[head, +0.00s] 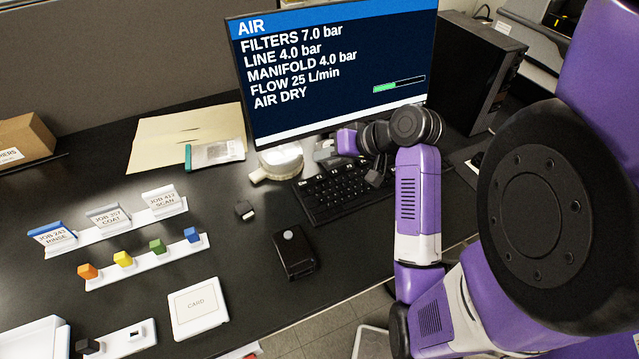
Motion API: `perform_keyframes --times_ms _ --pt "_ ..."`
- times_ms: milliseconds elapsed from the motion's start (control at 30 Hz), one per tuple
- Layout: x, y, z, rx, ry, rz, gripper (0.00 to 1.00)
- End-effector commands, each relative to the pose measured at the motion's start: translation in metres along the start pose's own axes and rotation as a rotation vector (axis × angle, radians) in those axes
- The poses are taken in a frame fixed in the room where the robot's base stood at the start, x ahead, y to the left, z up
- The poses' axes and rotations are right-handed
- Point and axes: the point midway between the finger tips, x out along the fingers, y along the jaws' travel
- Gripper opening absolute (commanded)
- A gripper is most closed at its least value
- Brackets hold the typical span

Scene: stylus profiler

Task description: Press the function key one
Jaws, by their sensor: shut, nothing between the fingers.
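The black keyboard (335,196) lies on the dark desk in front of the monitor, slanting up to the right. Its keys are too small to read here, so I cannot pick out function key one. My gripper (375,179) is shut and empty, pointing down over the right part of the keyboard. I cannot tell whether its tips touch the keys. My wrist and gripper hide the keyboard's upper right part. The monitor (335,60) shows an AIR page with filter, line, manifold and flow values.
A white round object (282,160) stands behind the keyboard's left end. A black device (294,254) and small dark block (244,209) lie nearer. Coloured blocks on a rail (145,261), job cards (110,222) and a white card tray (198,309) are left. A computer tower (470,65) stands right.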

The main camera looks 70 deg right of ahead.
Motion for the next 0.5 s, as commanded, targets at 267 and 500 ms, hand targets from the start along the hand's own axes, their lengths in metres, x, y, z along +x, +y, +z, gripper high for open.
perform_keyframes --times_ms 267,500 --pt "0.025 0.018 0.018 0.0 -0.001 -0.001 0.0" --pt "0.032 0.023 0.023 -0.001 0.0 0.0 0.0"
